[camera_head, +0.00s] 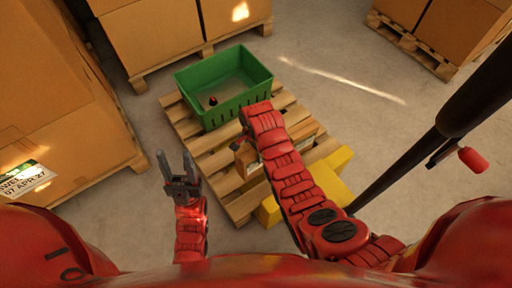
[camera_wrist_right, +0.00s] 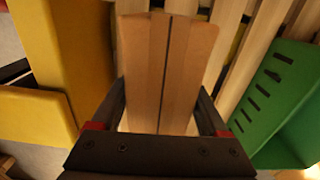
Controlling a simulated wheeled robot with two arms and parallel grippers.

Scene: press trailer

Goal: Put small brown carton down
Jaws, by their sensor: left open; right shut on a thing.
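The small brown carton (camera_wrist_right: 165,70) fills the middle of the right wrist view, with a dark seam along its top. My right gripper (camera_wrist_right: 163,100) is shut on it, one finger on each side. In the head view the carton (camera_head: 300,134) shows beside my right arm, over the wooden pallet (camera_head: 239,204); the arm hides much of it and the right gripper's fingers. I cannot tell whether the carton touches the slats. My left gripper (camera_head: 174,161) is open and empty, left of the pallet's near part.
A green crate (camera_head: 222,115) stands on the pallet's far end, with a small dark and red item (camera_head: 212,101) inside. A yellow object (camera_head: 333,170) lies at the pallet's right. Large cartons stand left (camera_head: 50,95), behind (camera_head: 150,38) and far right (camera_head: 460,28). Pallet slats left of the carton are bare.

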